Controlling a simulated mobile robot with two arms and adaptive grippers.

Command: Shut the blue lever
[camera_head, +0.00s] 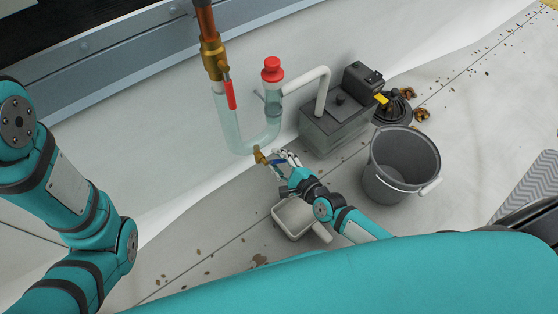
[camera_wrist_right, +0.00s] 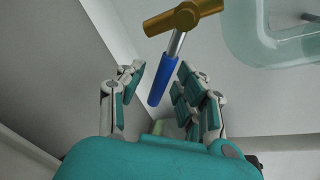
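The blue lever (camera_wrist_right: 163,79) hangs at a slant from a brass valve (camera_wrist_right: 185,18) in the right wrist view. In the head view the brass valve (camera_head: 261,156) sits low on the clear pipe, with a bit of the blue lever (camera_head: 278,161) showing beside my right gripper (camera_head: 286,158). My right gripper (camera_wrist_right: 155,80) is open, with its fingers on either side of the lever in the wrist view. I see no clear contact, and cannot tell how deep the lever sits between them. My left arm shows at the left, but its gripper is out of view.
A clear U-shaped pipe (camera_head: 240,140) with a red cap (camera_head: 272,69) and a red lever (camera_head: 230,95) rises behind. A grey pump box (camera_head: 335,120), a grey bucket (camera_head: 402,165) and a pale tray (camera_head: 293,219) stand near my right arm. Debris dots the floor.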

